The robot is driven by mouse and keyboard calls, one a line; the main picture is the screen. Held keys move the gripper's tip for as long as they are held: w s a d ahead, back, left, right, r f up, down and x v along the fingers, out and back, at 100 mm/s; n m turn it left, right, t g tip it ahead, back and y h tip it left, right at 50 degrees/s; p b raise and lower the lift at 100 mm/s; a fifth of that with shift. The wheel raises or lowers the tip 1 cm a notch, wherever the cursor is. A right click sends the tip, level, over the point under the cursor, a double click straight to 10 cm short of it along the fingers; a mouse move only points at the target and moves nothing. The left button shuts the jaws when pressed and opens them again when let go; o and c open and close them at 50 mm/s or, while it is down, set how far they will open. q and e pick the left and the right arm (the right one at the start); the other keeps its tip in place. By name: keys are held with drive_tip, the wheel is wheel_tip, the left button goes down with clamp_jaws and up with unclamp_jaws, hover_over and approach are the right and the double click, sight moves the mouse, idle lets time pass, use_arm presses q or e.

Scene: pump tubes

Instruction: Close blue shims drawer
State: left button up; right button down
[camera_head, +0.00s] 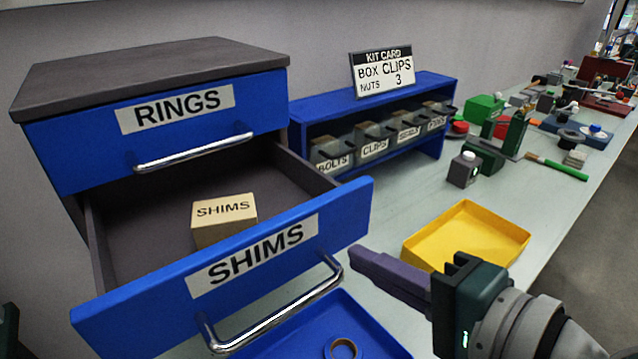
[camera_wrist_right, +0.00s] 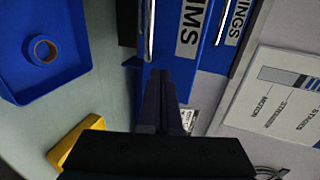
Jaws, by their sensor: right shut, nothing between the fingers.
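The blue shims drawer (camera_head: 345,217) is pulled out of the cabinet, with its grey interior open and a tan SHIMS box (camera_head: 224,220) inside. Its metal handle (camera_head: 275,318) runs below the SHIMS label. My right gripper (camera_head: 356,256) is shut and empty, its purple fingers close to the right end of the drawer front, right of the handle. In the right wrist view the fingertips (camera_wrist_right: 161,78) are at the end of the blue drawer front (camera_wrist_right: 170,45). I cannot tell whether they touch it. My left gripper's fingers are not visible.
The closed RINGS drawer (camera_head: 75,145) is above. A blue tray (camera_head: 375,335) with a ring (camera_head: 342,348) lies below the drawer front. A yellow tray (camera_head: 470,236) is to the right. A blue rack (camera_head: 376,108) of labelled bins stands behind. Some table between is clear.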

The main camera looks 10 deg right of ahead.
sight(329, 234)
drive_tip(key=w+a, duration=0.1)
drive_tip(key=w, duration=0.2)
drive_tip(key=shift+a+r, duration=0.1)
drive_tip(key=shift+a, duration=0.25)
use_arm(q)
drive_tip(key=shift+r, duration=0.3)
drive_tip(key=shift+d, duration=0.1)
